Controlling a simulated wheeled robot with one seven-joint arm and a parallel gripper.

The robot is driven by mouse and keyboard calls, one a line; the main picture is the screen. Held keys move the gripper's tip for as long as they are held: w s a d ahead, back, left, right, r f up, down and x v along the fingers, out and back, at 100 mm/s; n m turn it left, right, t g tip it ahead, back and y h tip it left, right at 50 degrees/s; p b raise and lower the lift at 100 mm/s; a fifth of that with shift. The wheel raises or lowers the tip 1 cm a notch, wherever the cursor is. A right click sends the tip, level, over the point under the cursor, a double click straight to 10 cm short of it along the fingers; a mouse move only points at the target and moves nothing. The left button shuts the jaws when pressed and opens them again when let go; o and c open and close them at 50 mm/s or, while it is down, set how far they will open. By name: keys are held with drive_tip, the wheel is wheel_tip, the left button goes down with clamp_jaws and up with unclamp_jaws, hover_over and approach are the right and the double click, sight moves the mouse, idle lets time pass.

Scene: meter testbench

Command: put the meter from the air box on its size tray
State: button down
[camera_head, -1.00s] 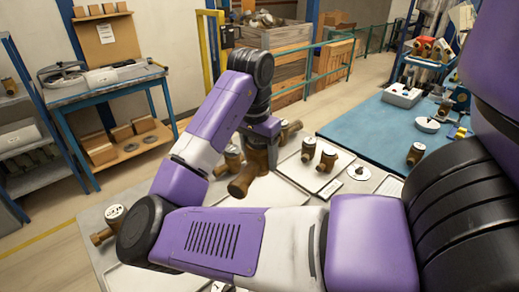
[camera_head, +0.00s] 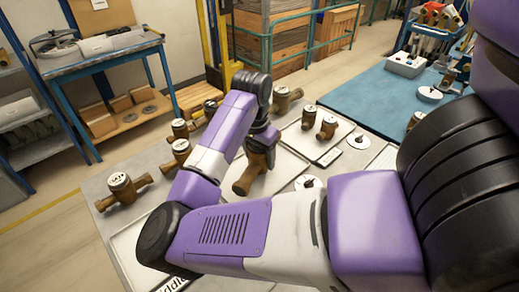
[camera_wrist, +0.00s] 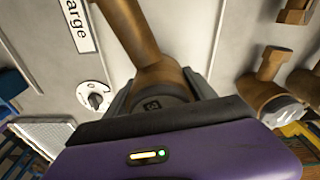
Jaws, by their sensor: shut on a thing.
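My gripper (camera_head: 263,142) is shut on a brass meter (camera_head: 249,178), which hangs tilted over the workbench. In the wrist view the same meter's brass pipe (camera_wrist: 135,32) runs up and away from between the fingers, and its dark round end lies at my gripper (camera_wrist: 162,98). A white tray (camera_head: 302,148) with two upright meters, one of them (camera_head: 309,116), lies to the right. A label reading "arge" (camera_wrist: 77,22) shows in the wrist view, its first letter cut off. Another label reading "iddle" (camera_head: 177,284) shows at the front. The air box is not identifiable.
Several other brass meters stand on the bench's left and back: one at front left (camera_head: 124,188), one behind it (camera_head: 180,149), one at the back (camera_head: 284,98). A blue mat (camera_head: 368,97) is at right.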

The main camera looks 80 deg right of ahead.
drive_tip(key=shift+f, duration=0.65)
drive_tip(key=shift+f, duration=0.15)
drive_tip(key=shift+c, duration=1.5)
unclamp_jaws()
drive_tip(key=shift+f, duration=0.1)
drive_tip(key=r, duration=0.4)
drive_tip(key=a+r, duration=0.1)
drive_tip(key=r, duration=0.7)
drive_tip(key=shift+w+a+r+b, duration=0.15)
drive_tip(key=shift+w+a+b, duration=0.1)
drive_tip(key=shift+b, duration=0.1)
